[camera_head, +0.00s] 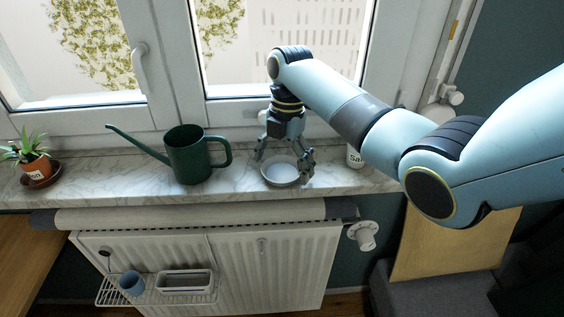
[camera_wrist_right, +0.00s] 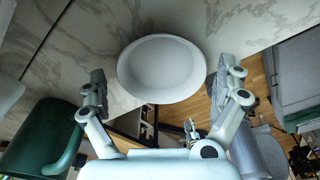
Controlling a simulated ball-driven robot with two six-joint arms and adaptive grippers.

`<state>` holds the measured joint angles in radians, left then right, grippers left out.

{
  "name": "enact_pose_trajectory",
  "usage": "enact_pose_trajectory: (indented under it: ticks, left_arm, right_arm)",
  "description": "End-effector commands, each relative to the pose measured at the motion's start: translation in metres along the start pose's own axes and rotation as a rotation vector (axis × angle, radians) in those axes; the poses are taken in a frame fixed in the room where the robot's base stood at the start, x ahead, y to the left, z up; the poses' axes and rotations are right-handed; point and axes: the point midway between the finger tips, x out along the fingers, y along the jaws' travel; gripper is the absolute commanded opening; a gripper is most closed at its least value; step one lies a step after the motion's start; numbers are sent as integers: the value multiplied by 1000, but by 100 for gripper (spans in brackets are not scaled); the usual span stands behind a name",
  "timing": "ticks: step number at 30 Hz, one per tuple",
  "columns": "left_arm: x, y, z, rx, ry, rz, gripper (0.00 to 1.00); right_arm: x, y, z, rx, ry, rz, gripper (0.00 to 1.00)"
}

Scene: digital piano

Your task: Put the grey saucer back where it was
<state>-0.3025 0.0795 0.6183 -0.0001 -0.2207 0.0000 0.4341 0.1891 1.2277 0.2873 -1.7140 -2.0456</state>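The grey saucer (camera_head: 281,174) is a shallow round dish. It sits on the marble windowsill (camera_head: 225,187), right of the dark green watering can (camera_head: 187,155). My right gripper (camera_head: 282,168) is open, pointing down over the saucer, with one finger on each side of it. In the right wrist view the saucer (camera_wrist_right: 160,70) lies between the spread fingers. The left finger stands a little apart from the rim; the right finger is close to it, and I cannot tell whether it touches. My left gripper is not in view.
A potted plant (camera_head: 33,162) stands at the left of the sill. A white labelled pot (camera_head: 355,158) is partly hidden by my right arm. A radiator (camera_head: 215,265) below carries a wire shelf with a blue cup (camera_head: 131,284). The sill between plant and can is clear.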

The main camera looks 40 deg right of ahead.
Motion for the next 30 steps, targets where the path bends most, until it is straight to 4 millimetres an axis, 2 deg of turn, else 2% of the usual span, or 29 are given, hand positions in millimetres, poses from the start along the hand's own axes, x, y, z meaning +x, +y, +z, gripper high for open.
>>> enact_pose_trajectory:
  ticks: [7, 11, 23, 24, 27, 30]
  left_arm:
    - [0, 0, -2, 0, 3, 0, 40]
    - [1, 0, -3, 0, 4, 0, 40]
    - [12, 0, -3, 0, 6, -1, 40]
    - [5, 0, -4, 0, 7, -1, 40]
    - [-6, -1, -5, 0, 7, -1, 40]
    - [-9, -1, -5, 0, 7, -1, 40]
  right_arm:
    - [-2, 0, 0, 0, 0, 1, 100]
    - [-13, 1, 0, 0, -1, 3, 100]
    - [-98, 1, 1, 0, -2, 3, 100]
    - [-107, 0, 0, 1, -1, 1, 100]
    - [-120, 0, 0, 1, 0, 0, 100]
    - [-124, 0, 0, 1, 0, 0, 100]
